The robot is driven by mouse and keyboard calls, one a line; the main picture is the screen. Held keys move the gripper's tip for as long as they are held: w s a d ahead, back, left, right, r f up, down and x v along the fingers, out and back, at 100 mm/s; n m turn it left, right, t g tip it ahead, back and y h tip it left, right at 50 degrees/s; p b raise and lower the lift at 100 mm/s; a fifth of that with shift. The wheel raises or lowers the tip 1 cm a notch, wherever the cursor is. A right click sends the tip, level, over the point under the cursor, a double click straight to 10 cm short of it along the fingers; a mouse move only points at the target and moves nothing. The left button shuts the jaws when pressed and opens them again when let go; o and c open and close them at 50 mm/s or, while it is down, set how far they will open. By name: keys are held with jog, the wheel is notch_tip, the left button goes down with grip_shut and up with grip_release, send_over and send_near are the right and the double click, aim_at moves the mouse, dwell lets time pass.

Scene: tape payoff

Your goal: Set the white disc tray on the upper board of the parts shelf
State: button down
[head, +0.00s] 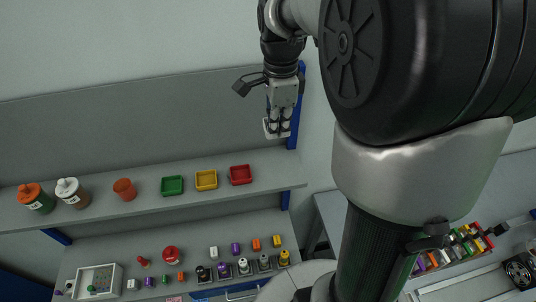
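My gripper (278,124) is at the upper middle of the head view, pointing down above the right end of the shelf's upper board (215,205). Its fingers are closed down on a small white tray (267,128), which shows as a pale rim around the fingertips. The tray is held above the board, near its back right corner. The fingers hide most of the tray's inside. On the upper board stand a green tray (172,186), a yellow tray (206,180) and a red tray (240,174) in a row.
Left on the upper board are an orange-capped bottle (36,198), a white-capped bottle (71,192) and an orange pot (125,189). A blue post (293,132) stands close right of my gripper. The lower board (140,250) carries several small parts. My arm covers the right.

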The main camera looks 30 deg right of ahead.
aim_at(276, 179)
notch_tip(276, 179, down, 17)
jog(key=shift+f, duration=0.1)
dwell(0.3)
jog(key=shift+f, duration=0.15)
jog(key=c, duration=1.8)
grip_release()
